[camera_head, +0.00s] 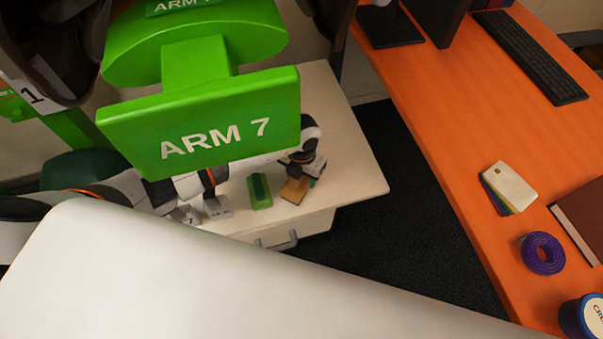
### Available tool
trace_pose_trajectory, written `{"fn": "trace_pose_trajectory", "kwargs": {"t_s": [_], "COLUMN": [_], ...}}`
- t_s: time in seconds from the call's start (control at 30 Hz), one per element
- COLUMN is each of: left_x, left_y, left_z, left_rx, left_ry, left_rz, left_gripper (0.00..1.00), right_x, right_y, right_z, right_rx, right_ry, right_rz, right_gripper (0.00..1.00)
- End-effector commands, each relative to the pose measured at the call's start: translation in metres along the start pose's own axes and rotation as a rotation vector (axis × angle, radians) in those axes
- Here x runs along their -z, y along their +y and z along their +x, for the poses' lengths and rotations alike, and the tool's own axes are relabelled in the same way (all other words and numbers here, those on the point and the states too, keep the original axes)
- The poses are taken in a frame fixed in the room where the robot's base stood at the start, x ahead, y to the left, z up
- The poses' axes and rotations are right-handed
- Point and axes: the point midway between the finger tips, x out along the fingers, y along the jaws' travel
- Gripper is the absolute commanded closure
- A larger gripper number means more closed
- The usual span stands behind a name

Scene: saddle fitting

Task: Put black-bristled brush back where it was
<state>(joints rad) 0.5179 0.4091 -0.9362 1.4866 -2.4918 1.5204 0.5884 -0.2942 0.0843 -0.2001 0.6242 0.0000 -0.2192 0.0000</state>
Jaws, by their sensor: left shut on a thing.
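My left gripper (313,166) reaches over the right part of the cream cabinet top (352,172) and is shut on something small. A tan block-like piece (294,190) is right at its fingertips and looks like the held thing. I cannot tell whether it has black bristles underneath. Left of it, apart from the gripper, lies a bright green piece (261,203) with a dark strip on top. I cannot tell whether this is a brush or a holder. My right gripper is not in view.
Two grey blocks (217,207) (186,214) stand left of the green piece. A green "ARM 7" sign (232,95) hides the cabinet's back. A drawer handle (281,243) sticks out in front. The orange desk (440,110) holds a keyboard (530,58) and purple tape (542,253).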

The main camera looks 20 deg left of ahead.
Motion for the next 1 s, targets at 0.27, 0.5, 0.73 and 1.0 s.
{"fn": "trace_pose_trajectory", "kwargs": {"t_s": [0.27,0.5,0.73,1.0], "left_x": [0.000,0.000,0.000,0.002], "left_y": [0.000,0.000,0.000,0.000], "left_z": [0.003,0.002,-0.003,-0.048], "left_rx": [0.000,0.000,-0.001,0.000], "left_ry": [0.001,0.001,0.001,0.007], "left_rz": [0.000,0.000,0.000,0.001], "left_gripper": [0.44,0.24,0.24,0.24], "right_x": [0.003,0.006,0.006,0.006], "right_y": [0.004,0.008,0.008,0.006], "right_z": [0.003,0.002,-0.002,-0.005], "right_rx": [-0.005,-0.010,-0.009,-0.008], "right_ry": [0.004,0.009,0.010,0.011], "right_rz": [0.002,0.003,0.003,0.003], "right_gripper": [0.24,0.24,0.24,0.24]}}
